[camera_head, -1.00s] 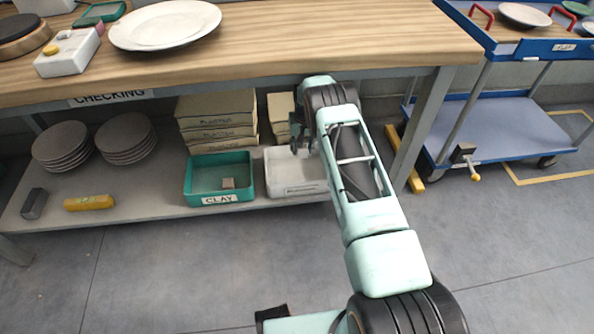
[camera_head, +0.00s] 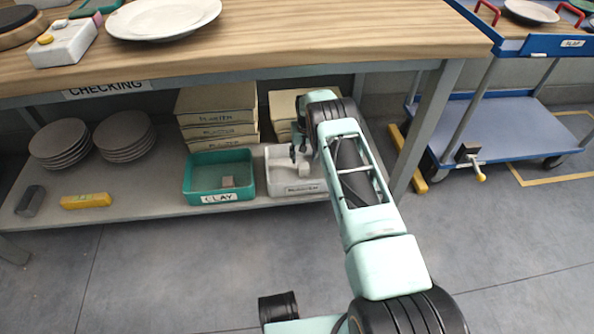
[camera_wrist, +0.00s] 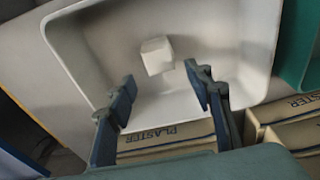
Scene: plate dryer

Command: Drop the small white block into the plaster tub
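The small white block (camera_wrist: 157,55) is inside the white plaster tub (camera_wrist: 88,62) in the wrist view, apart from both fingers. Whether it lies flat on the tub floor is hard to tell. My gripper (camera_wrist: 160,78) is open, its two dark fingers spread over the tub with nothing between the tips. In the head view the white tub (camera_head: 296,187) stands on the lower shelf, with the pale block (camera_head: 304,168) showing faintly inside. My gripper (camera_head: 298,152) is just above it there, partly hidden by my arm.
Plaster boxes (camera_head: 215,115) are stacked behind. The table top (camera_head: 300,45) overhangs the shelf. A yellow block (camera_head: 86,201) and stacked plates (camera_head: 60,145) are further left.

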